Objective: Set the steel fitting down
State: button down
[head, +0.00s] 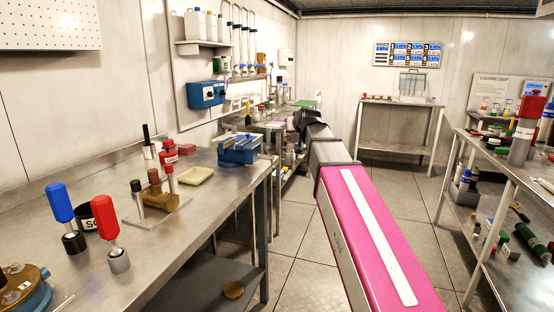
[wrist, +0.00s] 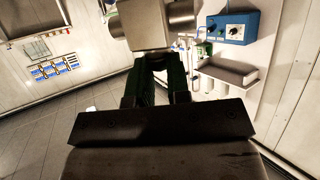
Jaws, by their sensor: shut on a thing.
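In the wrist view my gripper (wrist: 157,68) has its two green-padded fingers closed on the steel fitting (wrist: 146,24). The fitting is a pale grey block with rounded metal ends at its sides, and its top is cut off by the frame edge. It is held in the air, with floor and wall showing behind it. In the head view my arm reaches forward past the left bench, and its dark far end hides the fingers; I cannot make out the fitting there.
A blue control box (head: 207,94) hangs on the wall. A crowded shelf rack (head: 505,170) stands at right, and a back table (head: 400,102) at the far wall.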

jog(key=w+d+f+m+h, duration=0.2)
jog(key=d+f+m+h, duration=0.1)
jog(key=d, duration=0.9)
jog(key=s+a+r+n+g+y, duration=0.1)
jog(key=s+a+r+n+y, duration=0.2)
jog(key=a, duration=1)
jog(key=s+a+r+n+g+y, duration=0.2)
jog(key=s+a+r+n+y, duration=0.2)
jog(key=a, duration=0.9)
jog(key=s+a+r+n+g+y, duration=0.2)
jog(key=s+a+r, duration=0.3)
jog(key=a, duration=0.8)
jog(key=s+n+y, duration=0.1)
jog(key=s, duration=0.1)
jog(key=shift+s+r+n+y, duration=0.3)
jog(key=shift+s+n, duration=0.1)
jog(key=shift+w+d+f, duration=0.75)
jog(key=shift+w+f, duration=1)
jog(key=shift+w, duration=0.05)
jog(key=shift+w+d+f, duration=0.7)
jog(key=shift+w+f, duration=1.1)
jog(key=shift+w+d+f, duration=0.75)
jog(key=shift+w+f, duration=1)
jog(key=shift+w, duration=0.05)
jog(key=c, duration=1.1)
grip_release()
jog(key=shift+f, duration=0.15)
